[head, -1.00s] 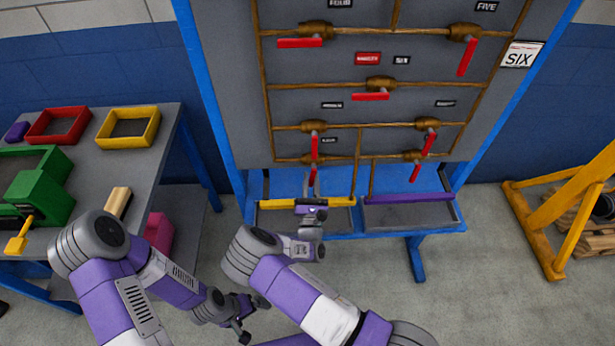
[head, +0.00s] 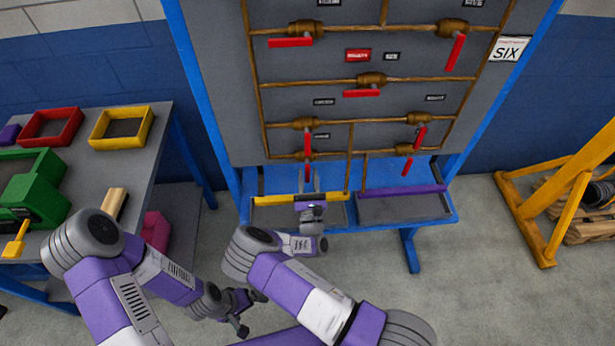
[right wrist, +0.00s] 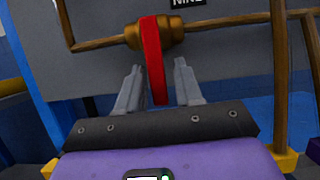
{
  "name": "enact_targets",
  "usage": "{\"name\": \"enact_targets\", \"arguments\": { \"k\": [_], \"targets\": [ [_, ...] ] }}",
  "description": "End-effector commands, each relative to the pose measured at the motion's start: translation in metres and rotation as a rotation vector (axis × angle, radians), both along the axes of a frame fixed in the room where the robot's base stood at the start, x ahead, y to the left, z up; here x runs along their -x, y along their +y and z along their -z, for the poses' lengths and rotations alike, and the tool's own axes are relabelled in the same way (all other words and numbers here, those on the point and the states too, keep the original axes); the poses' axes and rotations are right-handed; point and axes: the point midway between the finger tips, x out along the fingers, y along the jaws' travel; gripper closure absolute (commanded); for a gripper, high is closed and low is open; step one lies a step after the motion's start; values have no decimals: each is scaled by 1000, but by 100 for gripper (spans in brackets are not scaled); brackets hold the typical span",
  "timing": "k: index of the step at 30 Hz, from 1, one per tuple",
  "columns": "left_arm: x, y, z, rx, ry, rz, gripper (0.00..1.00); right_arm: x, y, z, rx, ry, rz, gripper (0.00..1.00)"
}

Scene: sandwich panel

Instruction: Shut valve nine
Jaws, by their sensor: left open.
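Valve nine (right wrist: 154,34) is a brass valve on a horizontal pipe at the panel's lower left, under a partly cut-off NINE label (right wrist: 187,2). Its red handle (right wrist: 153,60) hangs down, crosswise to the pipe; in the head view the handle (head: 308,172) is small and partly hidden. My right gripper (right wrist: 158,66) is open, its two fingers on either side of the handle with a visible gap on each side. It also shows in the head view (head: 310,182), just below the valve. My left gripper (head: 252,313) is open and empty, low over the floor.
Other red-handled valves sit close by, one directly above (head: 306,123) and one to the right (head: 404,149). A blue frame with a yellow-edged tray (head: 270,215) and a purple-edged tray (head: 400,208) lies below. A workbench (head: 120,165) stands left.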

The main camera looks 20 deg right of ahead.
Motion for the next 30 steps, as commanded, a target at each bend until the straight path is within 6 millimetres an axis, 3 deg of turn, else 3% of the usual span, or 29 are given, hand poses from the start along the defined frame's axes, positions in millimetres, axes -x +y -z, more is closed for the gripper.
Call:
{"name": "enact_targets", "arguments": {
  "k": [11,24,30],
  "targets": [
    [0,0,-1,0,0,0,0,3,1,0,-3,-2,-2,57],
    [0,0,-10,0,0,0,0,61,13,25,-2,0,-2,57],
    [0,0,-10,0,0,0,0,69,14,28,-2,-1,-1,57]
  ]
}}
